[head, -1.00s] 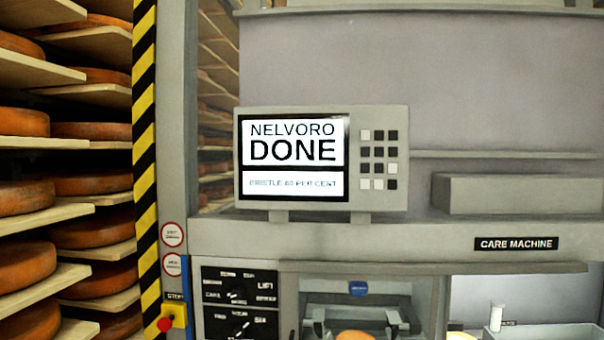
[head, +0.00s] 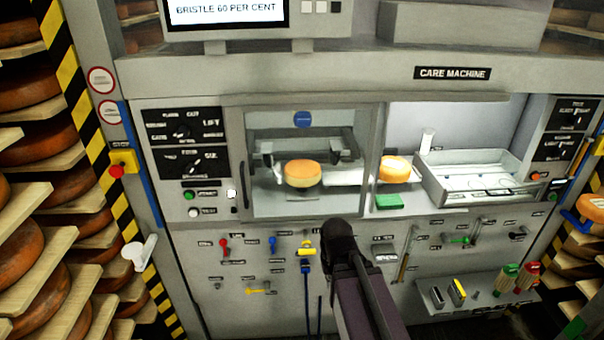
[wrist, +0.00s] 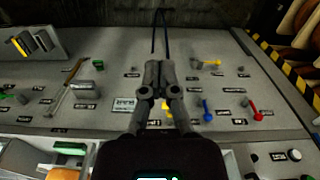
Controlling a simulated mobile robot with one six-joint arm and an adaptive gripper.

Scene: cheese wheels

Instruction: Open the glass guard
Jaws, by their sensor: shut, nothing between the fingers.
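The glass guard (head: 268,205) is a framed clear pane over the left part of the machine's opening. It looks closed, and a dark upright handle (head: 243,185) shows at its left edge. A cheese wheel (head: 302,174) is visible behind the pane. My arm rises from the bottom of the head view and hides part of the panel below the guard. My gripper (wrist: 157,72) is shut and empty in the wrist view, in front of the tool panel. Its fingertips are not clear in the head view.
A second cheese wheel (head: 395,169) sits right of the guard, above a green block (head: 389,201). A metal tray (head: 430,182) stands further right. A shelf with brushes (head: 480,293) juts out at lower right. Cheese racks flank the machine.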

